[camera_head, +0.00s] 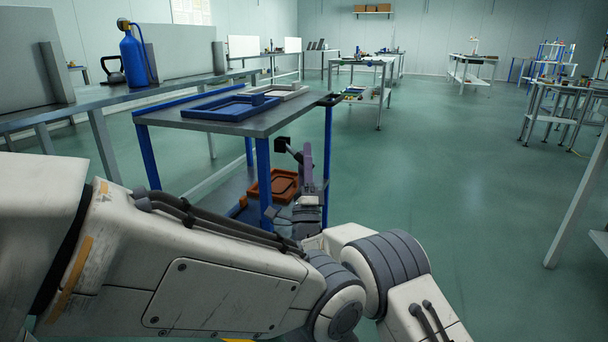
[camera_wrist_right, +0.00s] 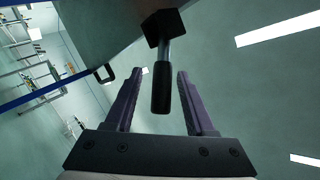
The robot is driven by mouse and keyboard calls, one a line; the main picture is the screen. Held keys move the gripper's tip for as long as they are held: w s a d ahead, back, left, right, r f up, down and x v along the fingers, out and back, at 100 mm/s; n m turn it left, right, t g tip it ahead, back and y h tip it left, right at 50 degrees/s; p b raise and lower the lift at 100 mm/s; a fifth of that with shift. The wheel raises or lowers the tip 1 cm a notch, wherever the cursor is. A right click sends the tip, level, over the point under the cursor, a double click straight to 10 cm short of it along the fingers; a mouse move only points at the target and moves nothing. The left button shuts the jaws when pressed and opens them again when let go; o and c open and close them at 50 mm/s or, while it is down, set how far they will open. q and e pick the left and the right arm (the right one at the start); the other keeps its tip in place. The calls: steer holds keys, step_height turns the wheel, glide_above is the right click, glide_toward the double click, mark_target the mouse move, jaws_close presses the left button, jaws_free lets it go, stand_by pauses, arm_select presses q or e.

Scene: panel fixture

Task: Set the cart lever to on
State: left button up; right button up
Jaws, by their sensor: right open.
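The cart (camera_head: 240,122) has a grey top and blue legs and stands ahead of me. Its lever shows in the right wrist view as a dark mounting block (camera_wrist_right: 164,27), a grey shaft and a black grip (camera_wrist_right: 161,91). In the head view the dark block (camera_head: 282,145) shows under the cart's near right top edge. My right gripper (camera_head: 305,165) is beside it, below the top. In the wrist view its purple fingers (camera_wrist_right: 159,74) are apart, and the black grip appears between them with gaps on both sides. Contact is not visible. My left gripper is out of view.
Blue (camera_head: 231,107) and grey trays lie on the cart top. An orange tray (camera_head: 276,186) sits on its lower shelf. A bench at left holds a blue bottle (camera_head: 135,58) and a kettle. The floor (camera_head: 440,180) right of the cart is clear.

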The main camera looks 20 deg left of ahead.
steer(key=p+v, duration=0.2)
steer(key=v, duration=0.6)
steer(key=shift+s+f, duration=0.2)
steer(key=shift+s, duration=0.05)
steer(key=shift+w, duration=0.1)
